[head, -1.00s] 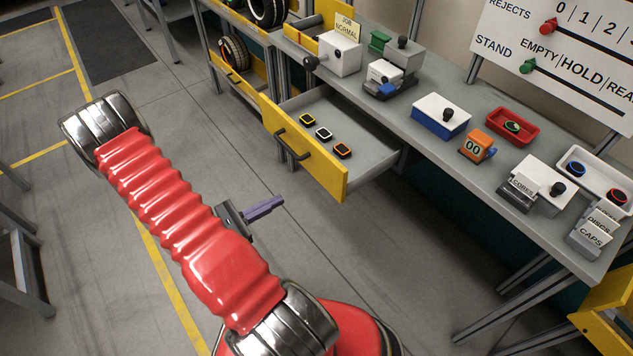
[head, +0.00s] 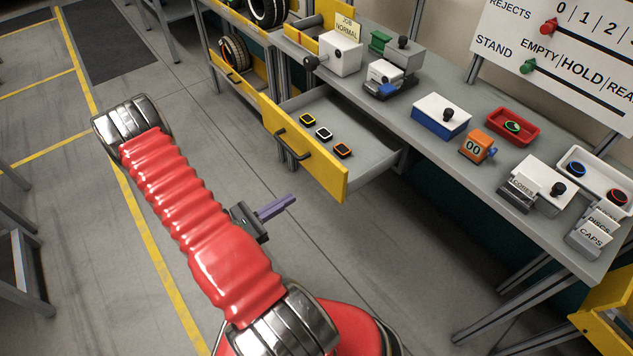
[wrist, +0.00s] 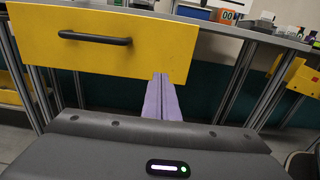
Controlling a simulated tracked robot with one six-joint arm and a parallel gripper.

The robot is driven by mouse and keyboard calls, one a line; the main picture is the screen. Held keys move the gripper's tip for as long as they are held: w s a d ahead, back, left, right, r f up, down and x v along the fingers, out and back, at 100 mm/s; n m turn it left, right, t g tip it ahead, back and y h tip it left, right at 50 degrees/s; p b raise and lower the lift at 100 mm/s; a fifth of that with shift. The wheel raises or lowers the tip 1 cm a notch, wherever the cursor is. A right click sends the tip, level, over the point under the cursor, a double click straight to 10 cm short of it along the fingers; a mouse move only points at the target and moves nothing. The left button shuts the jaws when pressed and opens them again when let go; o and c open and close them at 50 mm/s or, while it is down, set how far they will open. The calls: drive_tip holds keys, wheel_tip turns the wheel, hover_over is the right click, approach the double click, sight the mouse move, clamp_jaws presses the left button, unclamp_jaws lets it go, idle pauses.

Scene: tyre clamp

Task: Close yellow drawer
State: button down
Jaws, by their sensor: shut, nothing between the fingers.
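The yellow drawer (head: 331,174) under the workbench is pulled well out, its grey inside showing. Its dark bar handle (head: 292,143) is on the yellow front, which also shows in the wrist view (wrist: 130,52) with the handle (wrist: 94,37) at upper left. Several small ring-like items (head: 323,133) in yellow, white and orange lie in the drawer. My gripper (head: 290,200) has purple fingers, shut and empty, in front of and below the drawer front in the head view. In the wrist view the fingers (wrist: 162,80) overlap the lower right of the front; contact cannot be told.
The workbench (head: 455,150) holds a blue-and-white box (head: 440,116), a red tray (head: 512,126) and an orange counter (head: 478,147). Another yellow drawer (head: 605,310) stands at lower right. Table legs rise beside the drawer. Floor in front is clear.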

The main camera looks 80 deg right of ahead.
approach(325, 177)
drive_tip(key=x, duration=0.4)
drive_tip(key=shift+s, duration=0.25)
drive_tip(key=shift+x, duration=1.1)
drive_tip(key=shift+w+d, duration=0.1)
drive_tip(key=shift+d, duration=0.1)
